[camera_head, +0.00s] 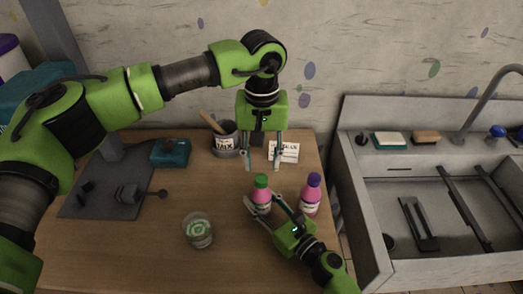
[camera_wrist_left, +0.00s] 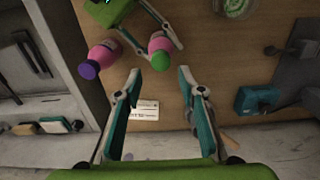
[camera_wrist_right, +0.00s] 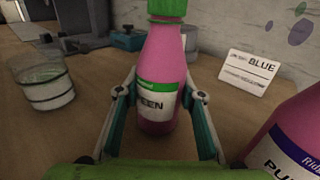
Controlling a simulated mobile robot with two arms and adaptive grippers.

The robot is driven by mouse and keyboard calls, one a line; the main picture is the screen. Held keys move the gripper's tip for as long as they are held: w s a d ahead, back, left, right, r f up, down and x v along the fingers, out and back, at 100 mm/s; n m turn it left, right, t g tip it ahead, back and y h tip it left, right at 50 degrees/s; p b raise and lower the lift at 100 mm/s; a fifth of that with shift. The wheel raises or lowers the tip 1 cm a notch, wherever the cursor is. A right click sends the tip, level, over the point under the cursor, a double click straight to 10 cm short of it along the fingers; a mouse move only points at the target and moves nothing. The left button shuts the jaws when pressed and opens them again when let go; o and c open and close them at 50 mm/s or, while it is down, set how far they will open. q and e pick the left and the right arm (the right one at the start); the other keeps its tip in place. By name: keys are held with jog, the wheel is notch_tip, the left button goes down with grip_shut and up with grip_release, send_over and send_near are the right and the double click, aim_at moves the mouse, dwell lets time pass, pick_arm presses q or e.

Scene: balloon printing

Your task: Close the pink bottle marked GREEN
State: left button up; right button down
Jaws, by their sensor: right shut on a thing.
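The pink bottle marked GREEN (camera_head: 261,201) stands on the table with a green cap (camera_head: 261,181) on its top. In the right wrist view, the bottle (camera_wrist_right: 160,75) shows its label facing me, and the green cap (camera_wrist_right: 167,7) is cut off by the top edge. My right gripper (camera_head: 262,205) is shut on this bottle, with a finger on each side. My left gripper (camera_head: 263,166) is open and empty, pointing down above and behind the bottle. In the left wrist view, the green cap (camera_wrist_left: 160,60) is beyond the open left fingers (camera_wrist_left: 156,75).
A second pink bottle with a purple cap (camera_head: 310,195) stands close on the right. A glass with green contents (camera_head: 198,231) stands at front left. A cup (camera_head: 225,142), a white card (camera_head: 284,151) and a blue box (camera_head: 170,153) are at the back. The sink (camera_head: 365,235) lies right.

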pick_arm(q)
jog(key=n, duration=0.5)
jog(key=shift+r, duration=0.2)
jog(key=n, duration=0.3)
jog(key=shift+r+n, duration=0.15)
jog(key=shift+n, duration=0.15)
jog(key=n, duration=0.6)
jog(key=shift+r+n, duration=0.3)
jog(key=shift+n, duration=0.1)
jog(key=n, duration=0.3)
jog(key=shift+r, duration=0.1)
jog(key=n, duration=0.5)
jog(key=shift+r, duration=0.2)
jog(key=n, duration=0.5)
jog(key=shift+r, duration=0.2)
jog(key=n, duration=0.3)
jog(key=shift+r, duration=0.1)
